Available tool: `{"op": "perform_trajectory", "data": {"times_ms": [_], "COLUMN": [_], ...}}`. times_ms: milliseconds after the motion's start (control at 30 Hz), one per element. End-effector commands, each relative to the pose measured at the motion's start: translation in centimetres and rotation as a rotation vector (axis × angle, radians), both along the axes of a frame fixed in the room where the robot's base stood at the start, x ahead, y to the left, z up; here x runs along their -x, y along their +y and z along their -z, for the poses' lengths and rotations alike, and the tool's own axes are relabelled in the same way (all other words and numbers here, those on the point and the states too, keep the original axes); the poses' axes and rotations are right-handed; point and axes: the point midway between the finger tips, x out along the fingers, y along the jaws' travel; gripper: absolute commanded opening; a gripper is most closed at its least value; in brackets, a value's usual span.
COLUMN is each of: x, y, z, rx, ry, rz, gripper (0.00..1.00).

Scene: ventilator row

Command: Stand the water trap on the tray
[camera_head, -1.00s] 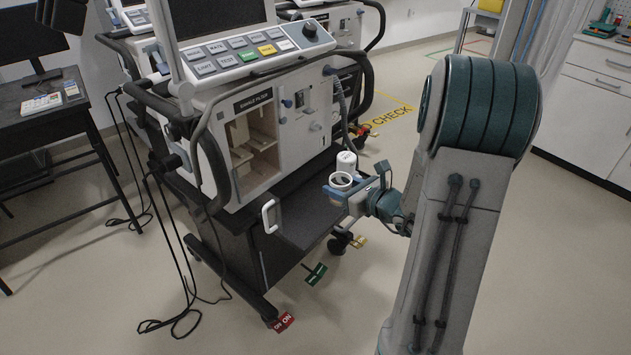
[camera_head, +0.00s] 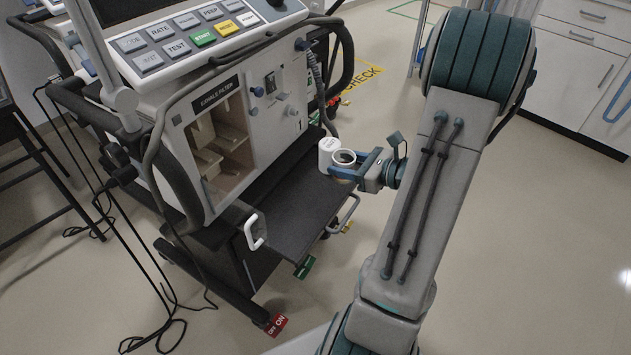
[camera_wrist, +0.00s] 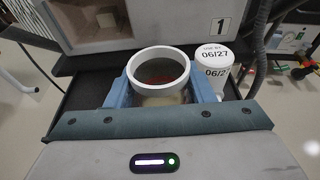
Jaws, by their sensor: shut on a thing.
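The water trap, a cup with a thick white ring rim (camera_head: 345,157), is held between the blue fingers of my gripper (camera_head: 362,166). In the wrist view its ring (camera_wrist: 158,66) faces the camera, with a yellowish clear body below, between the fingers (camera_wrist: 163,95). The trap looks upright. The dark tray (camera_head: 292,218) juts from the ventilator's front; its surface also shows in the wrist view (camera_wrist: 85,93). The trap is over or near the tray's far right part. The trap's bottom is hidden, so I cannot tell whether it touches the tray.
A white labelled canister (camera_head: 328,152) is close beside the trap; it also shows in the wrist view (camera_wrist: 214,72). The ventilator's open filter compartment (camera_head: 217,150) is left of it. A white handle (camera_head: 254,231) is at the tray's near left. The tray's near part is bare.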

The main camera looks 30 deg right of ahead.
Motion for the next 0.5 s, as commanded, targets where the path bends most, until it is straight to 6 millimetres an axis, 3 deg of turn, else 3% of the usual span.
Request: {"op": "perform_trajectory", "data": {"times_ms": [33, 233, 500], "x": [-1.0, -3.9, -5.2], "y": [0.9, 3.3, 4.2], "z": [1.1, 3.2, 4.4], "rx": [-0.003, -0.001, -0.001], "ry": [0.001, -0.001, 0.000], "rz": [-0.007, -0.005, -0.003], "gripper": [0.25, 0.25, 0.25]}}
